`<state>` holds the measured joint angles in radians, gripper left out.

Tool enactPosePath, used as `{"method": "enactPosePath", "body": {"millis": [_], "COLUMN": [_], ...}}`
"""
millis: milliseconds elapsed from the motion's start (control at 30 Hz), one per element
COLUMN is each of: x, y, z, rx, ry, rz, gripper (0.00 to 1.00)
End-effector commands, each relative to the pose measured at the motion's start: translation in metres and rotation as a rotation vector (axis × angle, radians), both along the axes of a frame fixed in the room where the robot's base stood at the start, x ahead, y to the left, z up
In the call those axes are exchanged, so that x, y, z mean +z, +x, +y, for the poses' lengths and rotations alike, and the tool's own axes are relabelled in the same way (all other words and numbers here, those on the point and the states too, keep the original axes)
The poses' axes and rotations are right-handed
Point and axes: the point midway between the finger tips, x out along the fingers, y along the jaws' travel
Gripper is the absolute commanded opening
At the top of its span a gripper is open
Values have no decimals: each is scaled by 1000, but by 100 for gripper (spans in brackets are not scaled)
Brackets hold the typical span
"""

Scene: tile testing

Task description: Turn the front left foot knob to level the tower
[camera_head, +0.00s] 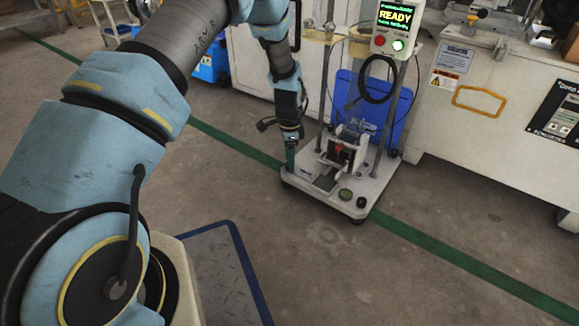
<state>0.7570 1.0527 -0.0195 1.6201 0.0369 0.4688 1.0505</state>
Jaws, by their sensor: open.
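The tower stands on the floor in the middle right of the head view, with a pale base plate (325,196), upright metal posts and a lit box reading READY (394,30) at its top. My gripper (290,164) points down at the front left corner of the base plate. It appears narrow from here, and its jaws are open. The front left foot knob is mostly hidden by my gripper and too small to make out, so I cannot tell if the fingers are around it. A dark round foot knob (361,202) shows at the front right corner.
A small green round piece (345,194) and a black-and-white mechanism (343,152) sit on the base. A blue panel (392,120) stands behind. A large pale machine (490,110) is at the right. Open floor with a green line (470,272) lies in front.

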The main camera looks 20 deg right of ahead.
Motion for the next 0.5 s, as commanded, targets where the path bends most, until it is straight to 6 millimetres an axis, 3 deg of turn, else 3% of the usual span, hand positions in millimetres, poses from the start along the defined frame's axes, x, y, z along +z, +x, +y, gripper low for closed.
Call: {"method": "enactPosePath", "body": {"millis": [100, 400, 500], "x": [-9, -10, -10], "y": [0, 0, 0], "z": [0, 0, 0], "rx": [1, 1, 1], "ry": [0, 0, 0], "rz": [0, 0, 0], "gripper": [64, 64, 55]}}
